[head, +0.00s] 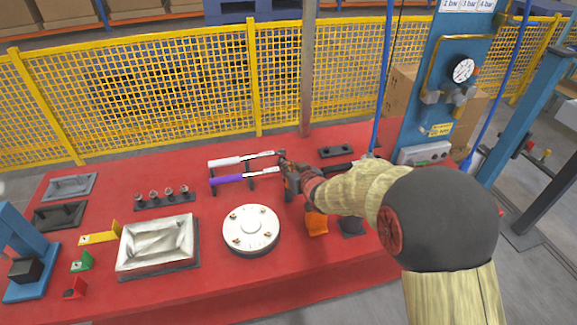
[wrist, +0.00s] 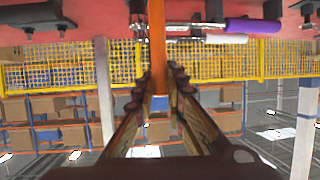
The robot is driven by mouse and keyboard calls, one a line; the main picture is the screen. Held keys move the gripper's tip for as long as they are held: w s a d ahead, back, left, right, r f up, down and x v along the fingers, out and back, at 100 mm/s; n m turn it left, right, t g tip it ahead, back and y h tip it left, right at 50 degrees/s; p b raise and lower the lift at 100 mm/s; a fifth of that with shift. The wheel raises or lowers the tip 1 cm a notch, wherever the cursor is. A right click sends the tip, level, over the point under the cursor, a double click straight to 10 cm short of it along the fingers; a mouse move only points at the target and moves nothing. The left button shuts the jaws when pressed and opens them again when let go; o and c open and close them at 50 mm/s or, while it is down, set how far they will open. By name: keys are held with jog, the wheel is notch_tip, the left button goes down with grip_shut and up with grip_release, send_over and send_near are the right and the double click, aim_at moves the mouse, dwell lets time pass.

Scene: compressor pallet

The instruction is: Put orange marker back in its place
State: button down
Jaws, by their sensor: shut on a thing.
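My gripper (head: 287,172) is over the red table, just right of the marker rack. In the wrist view my gripper (wrist: 158,82) is shut on the orange marker (wrist: 157,45), a long orange bar between the fingertips. In the head view I cannot make out the orange marker, which the gripper and arm seem to hide. A white marker (head: 225,162) and a purple marker (head: 228,180) lie side by side on small black supports. They also show in the wrist view, the purple one (wrist: 252,25) and the white one (wrist: 222,38).
The red table (head: 150,284) holds a round white flange (head: 250,229), a metal tray part (head: 157,243), a row of small pegs (head: 168,194) and an orange block (head: 316,223). A blue column with a gauge (head: 461,70) stands right. A yellow mesh fence (head: 180,85) runs behind.

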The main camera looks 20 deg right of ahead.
jog(key=shift+f+b, duration=1.3)
jog(key=shift+f, duration=0.45)
jog(key=c, duration=1.7)
grip_release()
jog(key=shift+c, duration=0.2)
jog(key=v, duration=1.2)
jog(key=s+d+r+m+g+h+p, duration=0.1)
jog(key=s+d+r+m+g+h, duration=0.15)
jog(key=s+r, duration=0.75)
jog(key=s+a+g, duration=0.2)
jog(key=s, duration=0.7)
jog(key=s+a+r+n+g+p, duration=0.1)
jog(key=s+g, duration=0.2)
jog(key=s, duration=0.7)
jog(key=shift+s+a+r+y, duration=0.2)
jog(key=shift+s+a+y, duration=0.1)
jog(key=shift+a+y, duration=0.15)
